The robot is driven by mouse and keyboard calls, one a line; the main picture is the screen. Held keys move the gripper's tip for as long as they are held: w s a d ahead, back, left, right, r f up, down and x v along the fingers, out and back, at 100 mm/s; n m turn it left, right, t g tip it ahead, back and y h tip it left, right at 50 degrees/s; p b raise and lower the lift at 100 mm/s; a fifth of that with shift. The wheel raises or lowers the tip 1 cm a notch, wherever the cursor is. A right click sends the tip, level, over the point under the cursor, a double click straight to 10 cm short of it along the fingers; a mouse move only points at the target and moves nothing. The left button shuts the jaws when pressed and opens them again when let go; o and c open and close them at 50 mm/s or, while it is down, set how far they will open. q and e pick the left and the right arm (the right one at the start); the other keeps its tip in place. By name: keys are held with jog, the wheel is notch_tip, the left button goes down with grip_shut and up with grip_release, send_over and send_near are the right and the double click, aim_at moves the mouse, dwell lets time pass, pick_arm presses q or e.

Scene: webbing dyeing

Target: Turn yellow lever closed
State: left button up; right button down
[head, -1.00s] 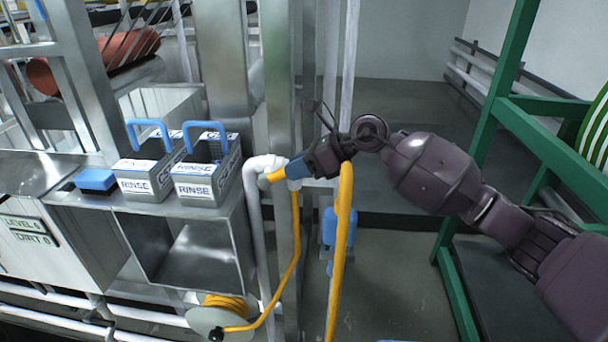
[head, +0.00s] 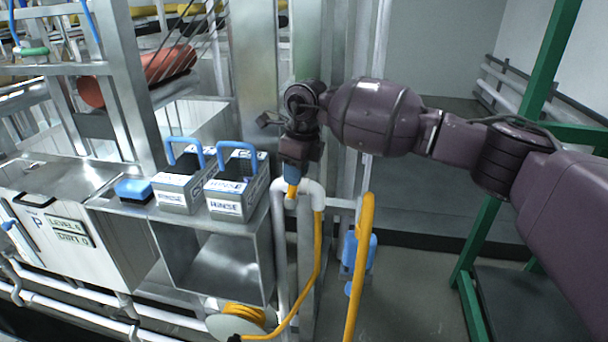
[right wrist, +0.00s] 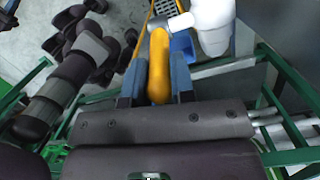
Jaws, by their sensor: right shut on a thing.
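The yellow lever (right wrist: 158,66) sits between the two blue-grey fingers of my right gripper (right wrist: 158,85) in the right wrist view, and the gripper is shut on it. In the head view the right gripper (head: 292,172) points down over the white pipe elbow, with a small yellow bit of the lever (head: 292,190) showing below the fingers. The lever joins a white pipe (head: 309,190), seen also in the right wrist view (right wrist: 211,22). My left gripper is not in view.
Two grey RINSE boxes with blue handles (head: 238,190) and a blue block (head: 133,190) stand on the metal shelf to the left. A yellow hose (head: 318,262) hangs below the pipe. A thick yellow pipe (head: 358,270) and green frame (head: 482,240) are to the right.

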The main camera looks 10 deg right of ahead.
jog(key=shift+w+a+g+h, duration=0.2)
jog(key=shift+a+g+h, duration=0.1)
jog(key=shift+a+h, duration=0.4)
jog(key=shift+d, duration=0.1)
jog(key=c, duration=1)
grip_release()
jog(key=shift+o, duration=0.2)
jog(key=shift+r, duration=0.1)
notch_tip(320, 180, up, 11)
jog(key=b, duration=0.1)
